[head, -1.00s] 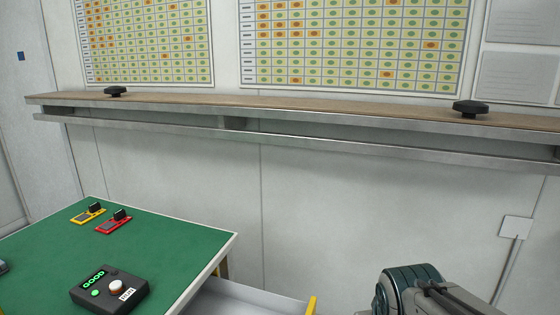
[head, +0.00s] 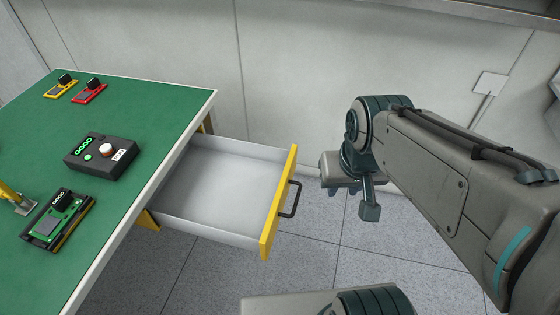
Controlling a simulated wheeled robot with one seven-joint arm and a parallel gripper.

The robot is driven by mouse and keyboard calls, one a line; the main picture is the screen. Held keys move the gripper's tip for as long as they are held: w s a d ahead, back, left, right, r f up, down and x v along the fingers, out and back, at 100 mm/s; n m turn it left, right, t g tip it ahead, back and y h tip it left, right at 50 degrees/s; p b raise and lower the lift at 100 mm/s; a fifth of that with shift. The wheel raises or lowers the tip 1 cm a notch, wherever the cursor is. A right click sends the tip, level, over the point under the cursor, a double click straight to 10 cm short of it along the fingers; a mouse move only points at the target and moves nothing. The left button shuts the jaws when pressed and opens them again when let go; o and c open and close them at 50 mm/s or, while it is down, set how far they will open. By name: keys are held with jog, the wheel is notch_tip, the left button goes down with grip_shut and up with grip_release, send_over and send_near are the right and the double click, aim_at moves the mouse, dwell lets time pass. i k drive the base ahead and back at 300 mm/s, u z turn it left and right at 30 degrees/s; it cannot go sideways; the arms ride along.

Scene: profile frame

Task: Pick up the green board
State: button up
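The green board (head: 48,227) sits in a dark holder on the green tabletop at the lower left of the head view. A black block stands on its upper part. My gripper (head: 368,200) is at the right, beyond the handle of the open drawer and well apart from the board. It is over the floor and points down. Its fingers are seen from the side, so I cannot tell whether they are open or shut. I see nothing hanging from it.
The green table (head: 150,110) carries a yellow board (head: 60,90), a red board (head: 88,93) and a black button box (head: 100,155) with a lit display. An empty drawer (head: 225,185) sticks out between the table and my gripper. A yellow-based metal tool (head: 18,203) stands beside the holder.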

aim_at(63, 209)
jog(key=z, duration=0.35)
jog(key=k, duration=0.15)
jog(key=u, duration=2.45)
jog(key=i, duration=1.05)
jog(key=z, duration=0.35)
